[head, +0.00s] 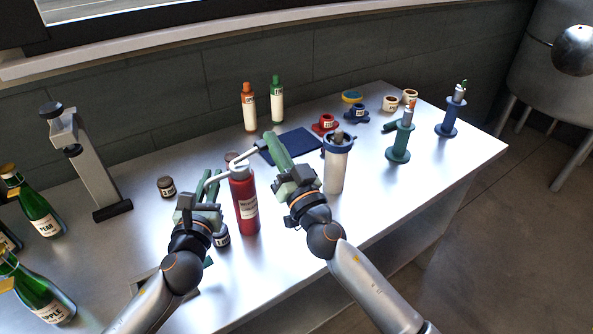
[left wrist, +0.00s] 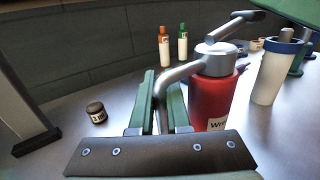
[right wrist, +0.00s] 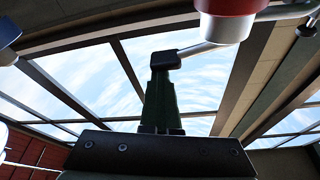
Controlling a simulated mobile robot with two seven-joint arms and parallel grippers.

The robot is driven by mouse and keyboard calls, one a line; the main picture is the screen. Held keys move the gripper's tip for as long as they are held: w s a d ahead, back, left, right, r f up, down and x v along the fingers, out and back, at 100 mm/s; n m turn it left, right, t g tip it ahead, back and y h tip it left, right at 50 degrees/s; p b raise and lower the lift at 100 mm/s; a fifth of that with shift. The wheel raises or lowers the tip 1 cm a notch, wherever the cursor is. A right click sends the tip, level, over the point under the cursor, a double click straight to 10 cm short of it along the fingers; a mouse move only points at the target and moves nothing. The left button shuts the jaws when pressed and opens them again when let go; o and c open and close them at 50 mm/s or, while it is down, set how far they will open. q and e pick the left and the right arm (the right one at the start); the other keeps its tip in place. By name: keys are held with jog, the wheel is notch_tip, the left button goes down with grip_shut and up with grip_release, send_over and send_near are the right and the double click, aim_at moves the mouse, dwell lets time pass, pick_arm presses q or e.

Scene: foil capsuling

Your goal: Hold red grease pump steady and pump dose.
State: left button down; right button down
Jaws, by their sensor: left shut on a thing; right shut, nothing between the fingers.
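The red grease pump (head: 247,208) stands upright on the table, with a grey head and a white label. My left gripper (head: 211,186) is at its left side, shut on the curved grey pipe that leaves the head; this pipe (left wrist: 172,80) runs down between the fingers in the left wrist view. The lever rises from the head to the right and ends in a dark grip (left wrist: 234,26). My right gripper (head: 268,144) is shut and empty, its fingertips at the lever's grip (right wrist: 165,60). Whether they touch is not clear.
A white container with a blue rim (head: 337,165) stands close to the right gripper. A dark blue mat (head: 291,146) and orange and green bottles (head: 249,108) are behind. A small jar (head: 166,187) and a grey stand (head: 90,160) are left. The right front tabletop is clear.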

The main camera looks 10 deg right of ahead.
jog(key=r+v, duration=0.1)
jog(key=v, duration=0.8)
jog(key=shift+s+d+r, duration=0.3)
jog(key=shift+s+d, duration=0.05)
jog(key=shift+d, duration=0.05)
dwell(1.0)
pick_arm(q)
jog(key=c, duration=0.8)
grip_release()
